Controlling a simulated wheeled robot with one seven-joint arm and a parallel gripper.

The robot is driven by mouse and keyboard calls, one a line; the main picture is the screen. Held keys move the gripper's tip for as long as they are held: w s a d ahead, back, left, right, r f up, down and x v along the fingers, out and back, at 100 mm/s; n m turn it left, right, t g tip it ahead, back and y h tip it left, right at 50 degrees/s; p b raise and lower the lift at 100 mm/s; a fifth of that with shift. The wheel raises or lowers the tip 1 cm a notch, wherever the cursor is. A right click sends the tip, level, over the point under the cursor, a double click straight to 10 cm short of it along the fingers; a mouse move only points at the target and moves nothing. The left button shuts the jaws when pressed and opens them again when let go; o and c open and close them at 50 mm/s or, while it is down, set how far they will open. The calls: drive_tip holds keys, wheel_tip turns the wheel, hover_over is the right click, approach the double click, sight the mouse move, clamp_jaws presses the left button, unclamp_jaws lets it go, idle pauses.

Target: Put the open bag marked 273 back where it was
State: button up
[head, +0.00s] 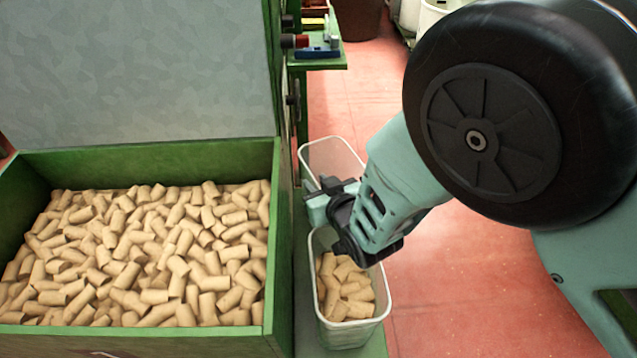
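No bag marked 273 can be made out in the head view. My gripper (314,192) is at the middle of the picture, right of the green box and over the gap between two clear bins. My arm reaches to it from the right. The fingertips are small, dark and partly hidden by my wrist, so I cannot tell whether they are open or shut. I see no bag in them.
A large green box (150,160) full of corks (150,260) fills the left. A clear bin (352,338) with some corks stands in front of my gripper; another clear bin (333,150) stands behind. A green shelf (325,64) holds small items. Red floor (450,290) is open at right.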

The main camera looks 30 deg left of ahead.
drive_tip(key=shift+r, duration=0.1)
drive_tip(key=shift+d+r, duration=0.1)
drive_tip(key=shift+r, duration=0.05)
drive_tip(key=b+v, duration=0.1)
drive_tip(key=v, duration=1)
drive_tip(key=shift+s+d+b, duration=0.3)
drive_tip(key=shift+s, duration=0.05)
drive_tip(key=shift+w+r, duration=0.1)
drive_tip(key=s+d+r+m+g+h, duration=0.1)
drive_tip(key=s+d+r+g+h, duration=0.1)
drive_tip(key=d, duration=0.7)
drive_tip(key=s+d+r+m+g+h, duration=0.1)
drive_tip(key=s+d+r+g+h, duration=0.2)
drive_tip(key=d+r, duration=0.3)
drive_tip(key=s+d+r+m+g+h, duration=0.1)
drive_tip(key=s+d+r+h, duration=0.4)
drive_tip(key=d, duration=0.7)
drive_tip(key=shift+d+g, duration=0.35)
drive_tip(key=shift+g, duration=0.55)
